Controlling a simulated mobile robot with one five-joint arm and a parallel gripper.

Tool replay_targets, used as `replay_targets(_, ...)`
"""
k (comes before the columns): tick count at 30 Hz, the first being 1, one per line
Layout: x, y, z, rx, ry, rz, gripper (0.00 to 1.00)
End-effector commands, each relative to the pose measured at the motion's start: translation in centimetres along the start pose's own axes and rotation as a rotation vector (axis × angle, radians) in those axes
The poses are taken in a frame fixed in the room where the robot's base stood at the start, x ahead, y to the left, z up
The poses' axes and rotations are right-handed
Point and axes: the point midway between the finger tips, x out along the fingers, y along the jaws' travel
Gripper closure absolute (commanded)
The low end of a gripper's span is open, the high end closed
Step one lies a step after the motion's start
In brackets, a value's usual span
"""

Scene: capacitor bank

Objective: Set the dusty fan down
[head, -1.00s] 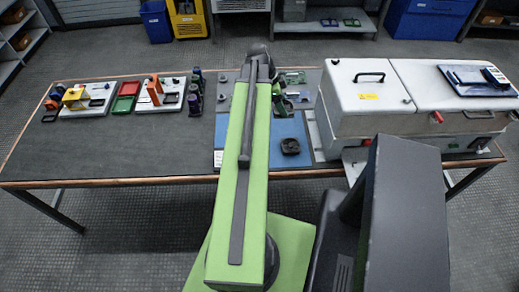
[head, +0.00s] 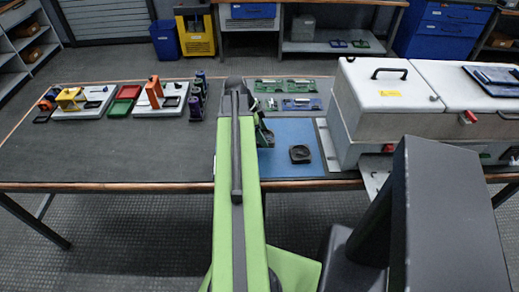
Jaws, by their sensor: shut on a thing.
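My gripper (head: 265,136) shows only in part, just right of the far end of my green arm, over the left part of the blue mat (head: 285,131). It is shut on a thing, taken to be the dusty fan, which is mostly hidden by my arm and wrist. A black square fan-like part (head: 300,154) lies flat on the mat, right of my gripper and apart from it. I cannot tell dust on either from this view.
Green and blue circuit boards (head: 286,86) lie behind the mat. A large white lidded machine (head: 385,100) stands on the right. Red and green trays (head: 124,100) and fixtures (head: 158,97) stand at the back left. The front left of the table (head: 110,155) is clear.

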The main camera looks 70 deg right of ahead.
Motion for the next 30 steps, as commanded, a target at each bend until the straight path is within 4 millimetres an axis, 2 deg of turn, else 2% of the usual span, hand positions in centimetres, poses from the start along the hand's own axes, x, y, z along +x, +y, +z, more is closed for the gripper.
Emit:
replay_targets(1, 0.6, -0.2, 1.1, -0.001, 0.000, 0.000, 0.70)
replay_targets(3, 0.5, -0.3, 1.8, 0.000, 0.000, 0.001, 0.70)
replay_targets(9, 0.5, -0.3, 2.1, 0.002, 0.000, 0.001, 0.70)
replay_targets(17, 4.3, -0.3, 3.6, 0.002, 0.000, 0.001, 0.70)
replay_targets(24, 4.0, -0.3, 3.4, 0.002, 0.000, 0.001, 0.70)
replay_targets(28, 4.4, -0.3, 3.5, 0.002, 0.000, 0.002, 0.70)
replay_targets(29, 4.4, -0.3, 3.5, 0.002, 0.000, 0.002, 0.27)
replay_targets(30, 4.3, -0.3, 3.5, 0.002, 0.000, 0.002, 0.21)
